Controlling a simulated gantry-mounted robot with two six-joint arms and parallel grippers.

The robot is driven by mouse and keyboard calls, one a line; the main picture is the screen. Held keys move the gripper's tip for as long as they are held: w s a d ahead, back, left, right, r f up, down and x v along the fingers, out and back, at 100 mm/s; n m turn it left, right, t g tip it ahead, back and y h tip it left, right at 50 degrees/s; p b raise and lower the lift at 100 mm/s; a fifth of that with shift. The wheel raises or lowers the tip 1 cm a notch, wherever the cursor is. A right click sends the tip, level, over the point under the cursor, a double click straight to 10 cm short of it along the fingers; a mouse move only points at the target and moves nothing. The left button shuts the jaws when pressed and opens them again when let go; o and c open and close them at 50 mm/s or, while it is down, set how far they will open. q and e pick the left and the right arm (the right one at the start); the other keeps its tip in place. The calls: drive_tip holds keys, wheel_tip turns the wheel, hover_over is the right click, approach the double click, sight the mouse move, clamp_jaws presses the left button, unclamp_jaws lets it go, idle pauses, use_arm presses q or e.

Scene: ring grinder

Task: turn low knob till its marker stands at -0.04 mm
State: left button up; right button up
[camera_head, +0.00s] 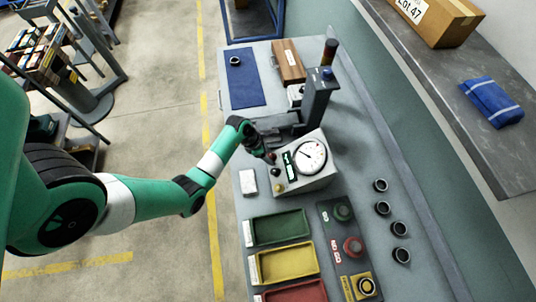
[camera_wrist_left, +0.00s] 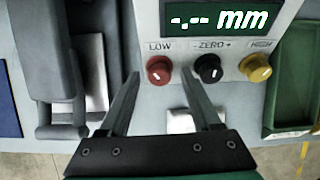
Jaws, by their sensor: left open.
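The low knob (camera_wrist_left: 158,70) is red and sits below the LOW label on the gauge box, in the left wrist view. Its marker is too small to read. My left gripper (camera_wrist_left: 160,76) is open, with one fingertip on each side of the low knob; whether they touch it I cannot tell. The black zero knob (camera_wrist_left: 208,69) and yellow high knob (camera_wrist_left: 255,68) sit to its right. The display (camera_wrist_left: 218,20) reads "-.-- mm". In the head view my left gripper (camera_head: 268,156) is at the gauge box (camera_head: 318,182), beside its round dial (camera_head: 311,155). My right gripper is not in view.
Several dark rings (camera_head: 383,207) lie at the right. A grey measuring stand (camera_head: 318,95) rises behind the box.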

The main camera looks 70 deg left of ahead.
use_arm(q)
drive_tip(key=shift+c, duration=0.2)
clamp_jaws()
drive_tip(key=shift+r, duration=0.1)
drive_tip(key=shift+r+n+p, duration=0.1)
drive_tip(key=shift+n+p, duration=0.3)
drive_tip(key=shift+p, duration=0.2)
drive_tip(key=shift+a+n+h+p, duration=0.1)
drive_tip(key=shift+n+h+p, duration=0.3)
drive_tip(key=shift+n+p, duration=0.45)
drive_tip(key=shift+n+h+p, duration=0.4)
drive_tip(key=shift+n+p, duration=0.5)
drive_tip(key=shift+n, duration=0.45)
